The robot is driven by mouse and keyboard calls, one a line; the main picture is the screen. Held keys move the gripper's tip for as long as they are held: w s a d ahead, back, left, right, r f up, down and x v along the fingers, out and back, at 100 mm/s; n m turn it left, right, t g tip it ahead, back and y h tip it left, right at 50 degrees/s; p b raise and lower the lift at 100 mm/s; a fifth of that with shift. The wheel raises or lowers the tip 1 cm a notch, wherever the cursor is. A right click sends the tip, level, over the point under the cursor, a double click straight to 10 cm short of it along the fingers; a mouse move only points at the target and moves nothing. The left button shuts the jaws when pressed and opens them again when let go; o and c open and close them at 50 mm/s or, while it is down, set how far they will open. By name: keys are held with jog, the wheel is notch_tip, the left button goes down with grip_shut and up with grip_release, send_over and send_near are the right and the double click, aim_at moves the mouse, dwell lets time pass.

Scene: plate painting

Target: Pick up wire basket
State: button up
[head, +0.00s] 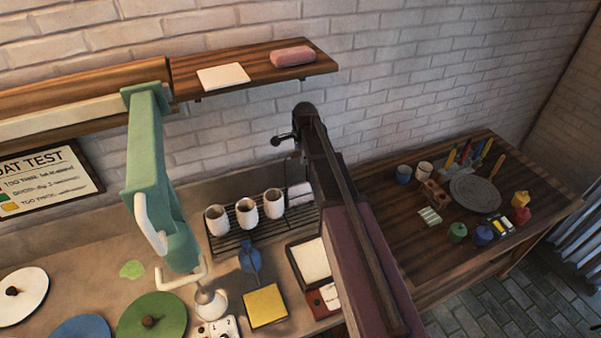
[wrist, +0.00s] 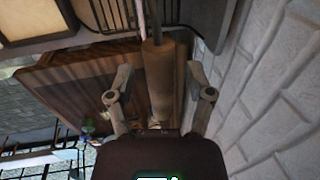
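A black wire rack (head: 228,243) stands on the counter against the brick wall. It is the only wire-made holder I can make out, and I cannot tell whether it is the wire basket. Several white cups stand on it, and pale pieces sit at its right end. In the wrist view, dark wire bars (wrist: 118,14) show at the top edge. My gripper (wrist: 163,92) has its two fingers spread apart. A brown cylinder (wrist: 158,70) lies between them in the picture, with gaps on both sides; I cannot tell what it is. The fingertips cannot be made out in the head view.
A green fixture (head: 150,150) with white handles stands left of the rack. A yellow tile (head: 265,306) and round lids (head: 152,317) lie in front. A wooden table (head: 430,270) at right holds pots and tools. The brick wall (wrist: 270,80) is close in the wrist view.

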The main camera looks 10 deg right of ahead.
grip_shut()
jog(key=shift+r, duration=0.15)
jog(key=shift+s+r+p, duration=0.25)
jog(key=shift+r+p, duration=0.1)
jog(key=shift+p, duration=0.2)
notch_tip(320, 180, up, 6)
jog(key=p, duration=0.6)
jog(key=shift+r, duration=0.15)
jog(key=s+d, duration=0.2)
jog(key=s, duration=0.7)
jog(key=s+d, duration=0.2)
jog(key=s, duration=0.8)
jog(key=shift+s+f, duration=0.15)
jog(key=shift+f, duration=0.1)
